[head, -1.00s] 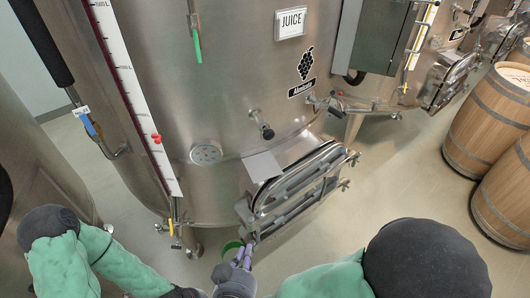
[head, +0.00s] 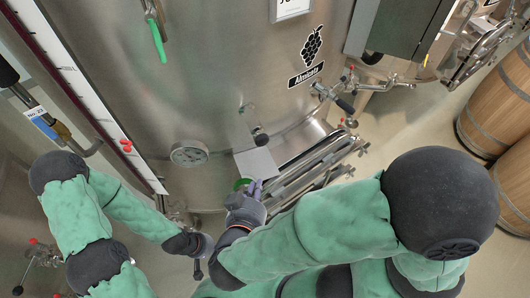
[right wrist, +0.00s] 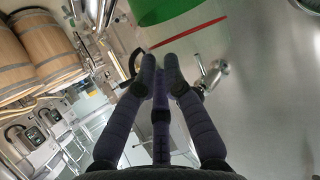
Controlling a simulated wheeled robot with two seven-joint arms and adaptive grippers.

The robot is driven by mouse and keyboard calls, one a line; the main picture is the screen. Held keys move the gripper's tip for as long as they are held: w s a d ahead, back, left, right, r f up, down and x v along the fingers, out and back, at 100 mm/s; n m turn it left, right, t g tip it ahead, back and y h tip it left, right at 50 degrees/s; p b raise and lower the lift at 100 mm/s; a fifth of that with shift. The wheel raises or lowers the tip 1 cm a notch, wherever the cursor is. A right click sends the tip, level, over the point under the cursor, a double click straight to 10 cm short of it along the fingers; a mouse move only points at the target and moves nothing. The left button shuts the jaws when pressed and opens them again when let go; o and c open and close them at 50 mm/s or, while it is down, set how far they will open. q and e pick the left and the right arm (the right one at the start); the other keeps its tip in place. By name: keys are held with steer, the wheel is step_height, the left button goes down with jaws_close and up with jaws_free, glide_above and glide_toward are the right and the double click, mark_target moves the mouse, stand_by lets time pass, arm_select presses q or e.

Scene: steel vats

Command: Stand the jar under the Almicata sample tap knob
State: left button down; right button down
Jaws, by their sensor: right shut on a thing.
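The vat labelled Almicata (head: 306,75) fills the middle of the head view. Its small sample tap has a black knob (head: 261,139) on the front wall. A pale flat plate (head: 257,163) sticks out below the knob. My right gripper (head: 252,188) is shut on the jar, near the plate's front left edge and below the knob. A green part of the jar (head: 241,184) shows at the fingers; it also shows large at the top of the right wrist view (right wrist: 165,10). Most of the jar is hidden or see-through. My left gripper (head: 199,268) is low; its jaws are unclear.
The vat's hatch door (head: 315,170) stands out right of the plate, close to my right arm. A valve with a black handle (head: 340,101) sits above it. A round gauge-like disc (head: 189,153) is on the wall to the left. Barrels (head: 502,105) stand far right.

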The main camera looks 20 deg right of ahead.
steer(key=x, duration=0.4)
steer(key=r+b+x, duration=0.1)
steer(key=x, duration=0.4)
steer(key=w+r+x, duration=0.1)
steer(key=x, duration=0.3)
steer(key=shift+w+d+r, duration=0.1)
steer(key=shift+w+d, duration=0.2)
steer(key=shift+d, duration=0.05)
steer(key=c, duration=1.8)
jaws_free()
steer(key=shift+s+b, duration=0.1)
steer(key=shift+b, duration=0.2)
steer(key=o, duration=0.5)
